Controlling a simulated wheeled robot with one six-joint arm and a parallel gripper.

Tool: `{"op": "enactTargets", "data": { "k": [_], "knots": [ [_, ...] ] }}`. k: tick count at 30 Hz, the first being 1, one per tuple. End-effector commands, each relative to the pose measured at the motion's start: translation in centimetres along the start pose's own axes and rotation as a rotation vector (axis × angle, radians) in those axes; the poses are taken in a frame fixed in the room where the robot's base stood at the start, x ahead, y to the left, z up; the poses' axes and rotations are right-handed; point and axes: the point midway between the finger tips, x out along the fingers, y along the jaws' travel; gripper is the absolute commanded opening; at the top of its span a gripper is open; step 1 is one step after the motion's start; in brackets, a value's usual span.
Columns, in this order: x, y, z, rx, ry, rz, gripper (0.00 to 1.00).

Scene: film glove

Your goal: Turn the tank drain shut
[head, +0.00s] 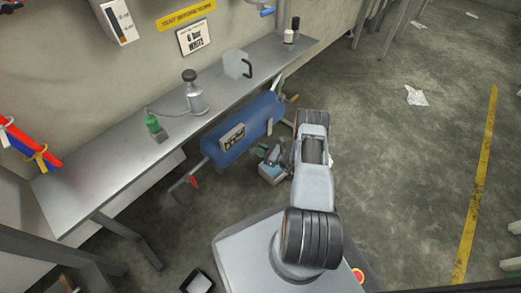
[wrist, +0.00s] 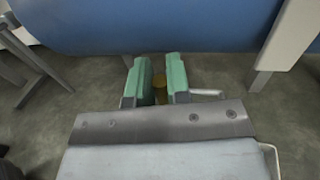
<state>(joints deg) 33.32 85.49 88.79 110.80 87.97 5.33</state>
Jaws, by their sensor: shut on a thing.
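The blue tank (head: 225,148) lies on its side under the bench, and its underside (wrist: 160,25) fills the top of the wrist view. My gripper (wrist: 159,84) is below the tank, its two green fingers closed on a small brass-coloured piece (wrist: 160,88), seemingly the tank drain. A pale lever-like bar (wrist: 207,92) sticks out to the right of the right finger. I cannot tell whether it belongs to the drain. In the head view my gripper (head: 264,153) is at the tank's near side, and the drain is hidden there.
The metal bench (head: 110,165) runs above the tank, with a pump bottle (head: 195,98) and a green-capped item (head: 154,126) on it. A red-tipped piece (head: 194,182) is at the tank's left leg. The floor to the right is mostly clear.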

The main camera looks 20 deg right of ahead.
Motion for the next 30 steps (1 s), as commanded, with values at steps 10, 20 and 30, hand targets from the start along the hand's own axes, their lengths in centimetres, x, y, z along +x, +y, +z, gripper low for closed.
{"op": "enactTargets", "data": {
  "k": [10,20,30],
  "knots": [
    [0.0,0.5,0.0,-0.068,0.014,0.000,0.00],
    [0.3,2.0,-0.3,-0.330,0.068,0.001,0.00],
    [0.6,3.6,-1.3,-0.647,0.131,0.001,0.00]
  ]
}}
